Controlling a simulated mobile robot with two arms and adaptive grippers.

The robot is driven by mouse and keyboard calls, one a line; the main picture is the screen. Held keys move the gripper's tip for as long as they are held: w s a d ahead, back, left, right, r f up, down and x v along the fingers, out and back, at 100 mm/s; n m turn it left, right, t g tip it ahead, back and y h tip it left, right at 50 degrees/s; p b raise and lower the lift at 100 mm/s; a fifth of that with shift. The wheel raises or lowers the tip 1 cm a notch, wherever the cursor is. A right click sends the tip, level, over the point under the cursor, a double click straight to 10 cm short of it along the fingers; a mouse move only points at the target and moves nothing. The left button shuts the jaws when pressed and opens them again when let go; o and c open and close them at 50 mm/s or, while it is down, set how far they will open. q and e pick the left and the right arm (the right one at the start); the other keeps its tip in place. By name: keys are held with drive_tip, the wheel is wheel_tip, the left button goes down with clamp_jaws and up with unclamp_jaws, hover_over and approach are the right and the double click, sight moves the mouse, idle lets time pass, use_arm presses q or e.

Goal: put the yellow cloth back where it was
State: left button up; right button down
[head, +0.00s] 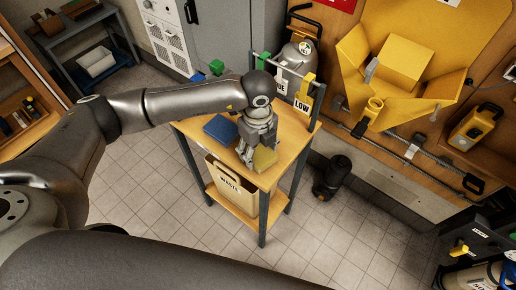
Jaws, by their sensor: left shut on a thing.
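The yellow cloth (265,159) is a small folded piece at the front right part of the small wooden-topped table (268,183). My left gripper (254,152) reaches down from above and is shut on the cloth, partly covering it. Whether the cloth rests on the tabletop or is held just above it is hard to tell. A blue cloth (220,129) lies flat on the table to the left of my gripper. My right gripper is out of view.
A bin labelled WASTE (231,187) stands on the table's lower shelf. A dark cylindrical object (332,177) is on the floor to the right. The tiled floor in front is clear.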

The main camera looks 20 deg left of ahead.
use_arm(q)
drive_tip(key=o, duration=1.1)
drive_tip(key=shift+c, duration=0.2)
wheel_tip(320, 180, up, 12)
